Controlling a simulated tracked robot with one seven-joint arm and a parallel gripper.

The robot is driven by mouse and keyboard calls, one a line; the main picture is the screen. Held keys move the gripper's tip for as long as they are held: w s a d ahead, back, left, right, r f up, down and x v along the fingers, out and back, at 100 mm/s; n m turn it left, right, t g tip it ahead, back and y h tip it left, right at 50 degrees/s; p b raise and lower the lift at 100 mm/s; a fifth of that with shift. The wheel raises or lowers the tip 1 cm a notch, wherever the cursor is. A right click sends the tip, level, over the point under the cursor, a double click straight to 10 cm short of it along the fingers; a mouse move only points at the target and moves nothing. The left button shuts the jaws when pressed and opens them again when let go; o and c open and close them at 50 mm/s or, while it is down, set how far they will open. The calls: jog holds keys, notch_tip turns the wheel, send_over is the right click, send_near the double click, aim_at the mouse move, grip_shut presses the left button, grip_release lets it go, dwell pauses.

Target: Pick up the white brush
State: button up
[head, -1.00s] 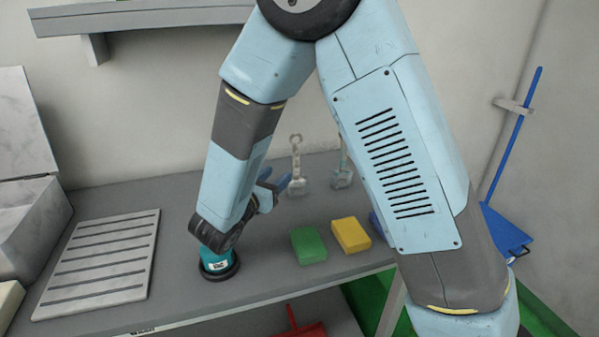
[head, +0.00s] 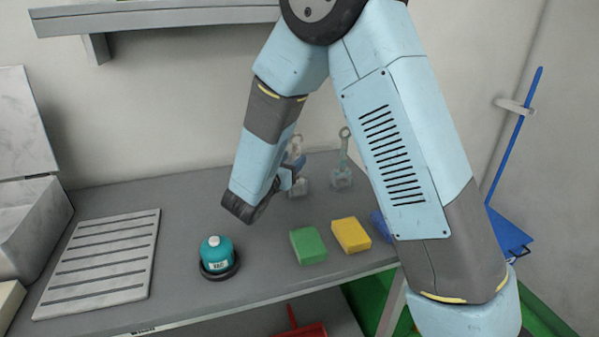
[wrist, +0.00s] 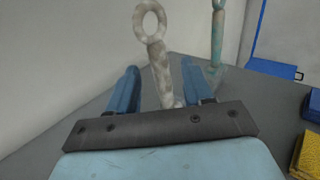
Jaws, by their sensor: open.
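The white brush (wrist: 158,60) stands upright on the grey table, with a ring at the top of its mottled handle. In the wrist view its handle rises ahead of my gripper (wrist: 160,82), between the two blue fingers as seen from here. The fingers are apart, and I cannot tell whether the handle is within their reach. In the head view the white brush (head: 297,188) is partly hidden behind my gripper (head: 293,168). The lower end of the brush is hidden in the wrist view by my gripper's mount.
A teal-handled brush (head: 343,165) stands just right of the white one. Green (head: 308,246) and yellow (head: 351,235) sponges lie in front. A teal canister (head: 213,254) and a slatted white rack (head: 104,262) are to the left. The wall is close behind.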

aim_at(294, 156)
jog(key=x, duration=0.3)
jog(key=shift+w+d, duration=0.1)
jog(key=shift+w, duration=0.3)
grip_shut()
